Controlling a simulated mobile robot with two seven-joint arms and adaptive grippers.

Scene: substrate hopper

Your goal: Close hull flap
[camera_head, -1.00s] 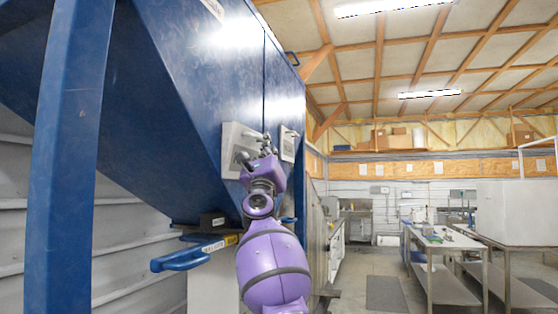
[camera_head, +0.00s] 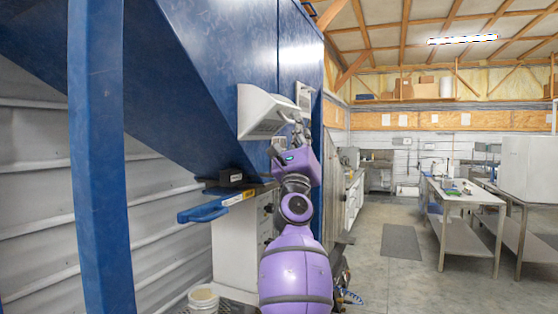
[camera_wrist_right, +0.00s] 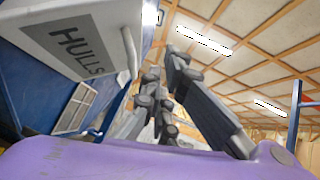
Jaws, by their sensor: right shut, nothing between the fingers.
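The hull flap (camera_head: 262,108) is a white panel on the blue hopper's side. It stands out from the wall at a slant, with its grey underside showing. In the right wrist view the flap (camera_wrist_right: 75,38) bears the word HULLS, with a pale bar handle (camera_wrist_right: 130,52) along its edge. My right gripper (camera_head: 300,132) is shut and empty, just right of and below the flap's outer edge. In the wrist view its dark fingers (camera_wrist_right: 165,85) lie right of the handle, seemingly apart from it. My left gripper is out of view.
A second framed white panel (camera_head: 304,97) is on the hopper further along. A blue post (camera_head: 98,160) stands at left, a bucket (camera_head: 203,299) low down. Open floor (camera_head: 385,280) lies right.

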